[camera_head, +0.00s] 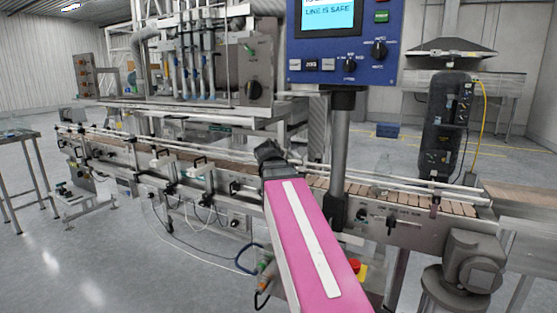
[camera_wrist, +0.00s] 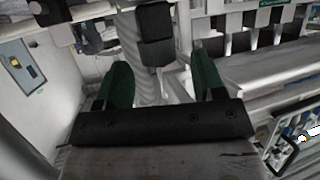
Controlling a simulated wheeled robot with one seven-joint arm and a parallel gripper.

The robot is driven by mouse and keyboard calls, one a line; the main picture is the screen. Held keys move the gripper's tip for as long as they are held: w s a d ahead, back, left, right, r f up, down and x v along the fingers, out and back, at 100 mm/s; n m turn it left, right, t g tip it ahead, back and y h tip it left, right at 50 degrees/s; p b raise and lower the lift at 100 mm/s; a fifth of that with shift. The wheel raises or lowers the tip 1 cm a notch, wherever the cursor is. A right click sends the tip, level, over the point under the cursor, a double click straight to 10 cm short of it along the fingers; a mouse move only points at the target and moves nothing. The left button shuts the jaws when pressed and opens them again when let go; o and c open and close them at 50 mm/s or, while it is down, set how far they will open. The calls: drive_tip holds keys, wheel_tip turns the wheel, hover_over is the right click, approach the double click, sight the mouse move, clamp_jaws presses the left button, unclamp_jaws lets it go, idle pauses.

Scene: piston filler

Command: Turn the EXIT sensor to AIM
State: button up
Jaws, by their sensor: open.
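My gripper (camera_head: 270,155) reaches over the near rail of the conveyor (camera_head: 330,187) in the head view, at the end of my pink arm. In the wrist view its two dark green fingers (camera_wrist: 161,80) stand apart with nothing gripped. A black block (camera_wrist: 155,22) with a smaller dark part below it lies beyond the fingertips, between them in the picture; it may be the EXIT sensor, but no label or AIM mark is readable. Whether the fingers touch it cannot be told. In the head view my gripper and arm hide this spot.
A blue control panel (camera_head: 300,78) on a grey post (camera_head: 340,150) stands just right of my arm; its screen reads "LINE IS SAFE". A black tower (camera_head: 447,125) stands at right. Small boxes (camera_head: 196,178) line the near rail at left.

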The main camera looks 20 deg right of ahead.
drive_tip(key=v, duration=0.8)
